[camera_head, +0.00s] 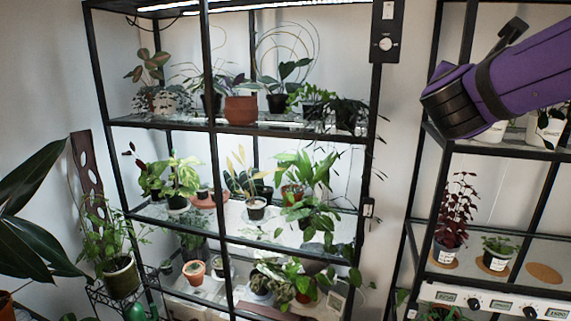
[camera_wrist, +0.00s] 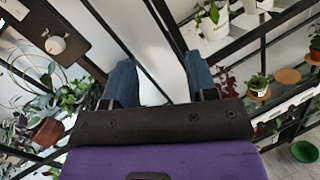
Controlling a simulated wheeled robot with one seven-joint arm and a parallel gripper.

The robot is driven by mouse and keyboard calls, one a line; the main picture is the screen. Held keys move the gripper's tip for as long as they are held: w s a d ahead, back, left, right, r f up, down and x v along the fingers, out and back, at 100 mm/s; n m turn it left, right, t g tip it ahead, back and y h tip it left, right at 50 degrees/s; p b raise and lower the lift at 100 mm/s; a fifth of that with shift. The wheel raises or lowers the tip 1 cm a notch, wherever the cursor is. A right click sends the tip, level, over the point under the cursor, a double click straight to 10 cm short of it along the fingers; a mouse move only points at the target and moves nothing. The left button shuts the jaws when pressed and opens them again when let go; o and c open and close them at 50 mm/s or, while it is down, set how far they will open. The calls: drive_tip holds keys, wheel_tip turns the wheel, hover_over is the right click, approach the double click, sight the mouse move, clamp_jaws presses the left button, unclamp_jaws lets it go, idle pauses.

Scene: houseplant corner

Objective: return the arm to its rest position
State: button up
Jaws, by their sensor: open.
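My gripper (camera_wrist: 160,75) shows in the wrist view with its two blue fingers well apart. It is open, and nothing is between the fingers but the white wall and a black shelf post behind. In the head view, part of my purple and black arm (camera_head: 520,72) reaches in from the upper right, in front of the right shelf.
A black plant shelf (camera_head: 212,170) with several potted plants fills the middle. A second shelf (camera_head: 410,235) at right holds a red-leaved plant (camera_head: 452,215) and a small green plant (camera_head: 497,252). A green dish (camera_wrist: 305,152) shows at the wrist view's lower right.

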drive_tip(key=s+d+f+m+g+y, duration=0.1)
drive_tip(key=s+d+f+m+g, duration=0.2)
drive_tip(key=s+f+m+g, duration=0.3)
drive_tip(key=s+d+f+m+g+y, duration=0.1)
drive_tip(key=s+d+f+m+g, duration=0.25)
drive_tip(key=s+m, duration=0.4)
drive_tip(key=s+a+f+m+y, duration=0.7)
drive_tip(key=s+a+m+y, duration=0.1)
drive_tip(key=m, duration=0.3)
drive_tip(key=shift+a+g+y, duration=0.2)
drive_tip(key=shift+g+y, duration=0.25)
drive_tip(key=shift+y, duration=0.05)
drive_tip(key=shift+s+r+m, duration=0.1)
drive_tip(key=shift+m, duration=0.15)
